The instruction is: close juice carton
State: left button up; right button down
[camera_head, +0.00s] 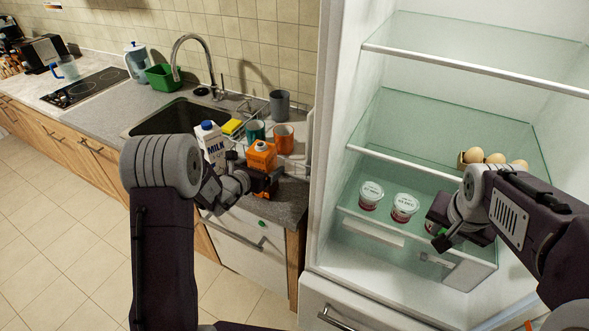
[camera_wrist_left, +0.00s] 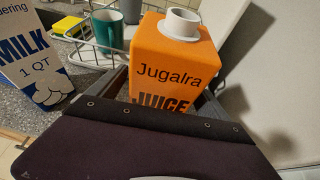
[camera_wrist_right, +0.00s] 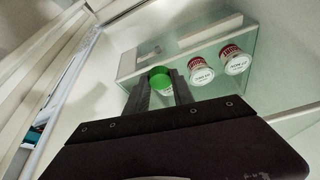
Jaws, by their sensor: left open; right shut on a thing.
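The orange juice carton (camera_head: 262,157) stands upright on the counter beside the sink. In the left wrist view its white spout (camera_wrist_left: 181,23) shows no cap. A small green disc (camera_head: 262,223) lies near the counter's front edge; I cannot tell for sure if it is a cap. My left gripper (camera_head: 262,184) is open, with its fingers on either side of the carton's body.
A milk carton (camera_head: 211,143) stands close left of the juice. A dish rack with mugs (camera_head: 284,138) is behind it. Yogurt cups (camera_head: 404,207) stand on the fridge's lower glass shelf, with eggs (camera_head: 475,155) higher up. The fridge wall is close right of the counter.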

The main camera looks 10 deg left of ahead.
aim_at(263, 156)
pick_arm(q)
jog(key=shift+c, duration=0.3)
grip_shut()
jog(key=shift+w+r, duration=0.1)
jog(key=shift+r, duration=0.15)
